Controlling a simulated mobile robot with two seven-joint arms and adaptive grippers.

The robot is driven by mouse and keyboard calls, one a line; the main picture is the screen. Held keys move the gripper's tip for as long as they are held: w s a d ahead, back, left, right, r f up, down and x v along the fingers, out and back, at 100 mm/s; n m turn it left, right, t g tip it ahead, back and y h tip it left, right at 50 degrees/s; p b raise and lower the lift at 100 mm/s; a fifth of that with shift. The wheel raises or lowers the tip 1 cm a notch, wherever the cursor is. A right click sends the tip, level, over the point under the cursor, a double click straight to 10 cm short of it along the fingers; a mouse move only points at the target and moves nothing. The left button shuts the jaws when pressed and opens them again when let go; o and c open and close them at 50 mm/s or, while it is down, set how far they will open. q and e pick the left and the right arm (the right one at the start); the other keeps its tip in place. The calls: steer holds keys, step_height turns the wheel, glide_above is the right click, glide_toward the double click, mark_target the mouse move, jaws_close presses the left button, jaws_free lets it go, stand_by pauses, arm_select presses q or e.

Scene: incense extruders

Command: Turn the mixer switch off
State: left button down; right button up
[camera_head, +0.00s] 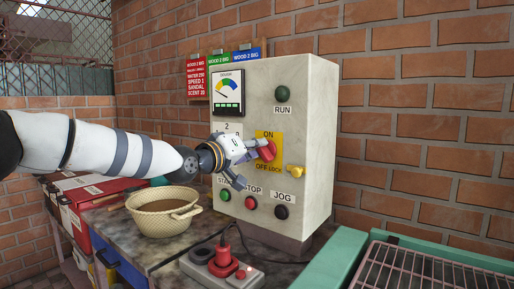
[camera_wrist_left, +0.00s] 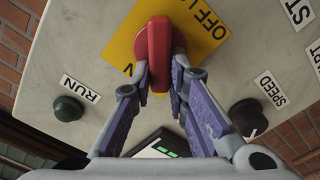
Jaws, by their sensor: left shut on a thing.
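The mixer switch is a red rotary handle (camera_head: 267,150) on a yellow plate marked ON at the top and OFF LOCK at the bottom. It is on the front of a pale control box (camera_head: 318,115). My left gripper (camera_head: 252,150) is at the handle, coming from the left. In the left wrist view the two fingers (camera_wrist_left: 161,84) close on the near end of the red handle (camera_wrist_left: 158,40), with OFF on the plate (camera_wrist_left: 205,38) beside it. The exact switch setting is hard to tell. My right gripper is not in view.
A yellow part (camera_head: 296,171) sticks out right of the plate. RUN (camera_head: 282,93), START (camera_head: 225,195), STOP (camera_head: 251,203) and JOG (camera_head: 281,212) buttons surround the switch.

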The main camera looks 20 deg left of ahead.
arm_select(q)
steer(key=shift+w+a+f+n+b, duration=0.1)
steer(key=shift+f+n+b, duration=0.15)
steer(key=shift+n, duration=1.35)
steer(key=shift+s+a+f+n+b, duration=0.1)
steer(key=shift+f+n+b, duration=0.15)
steer(key=shift+n, duration=1.35)
steer(key=shift+w+f+n+b, duration=0.1)
steer(key=shift+f+n+b, duration=0.15)
steer(key=shift+n, duration=1.35)
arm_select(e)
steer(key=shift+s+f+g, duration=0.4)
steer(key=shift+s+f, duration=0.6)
arm_select(q)
steer(key=c, duration=1.6)
jaws_free()
steer(key=shift+o, duration=0.2)
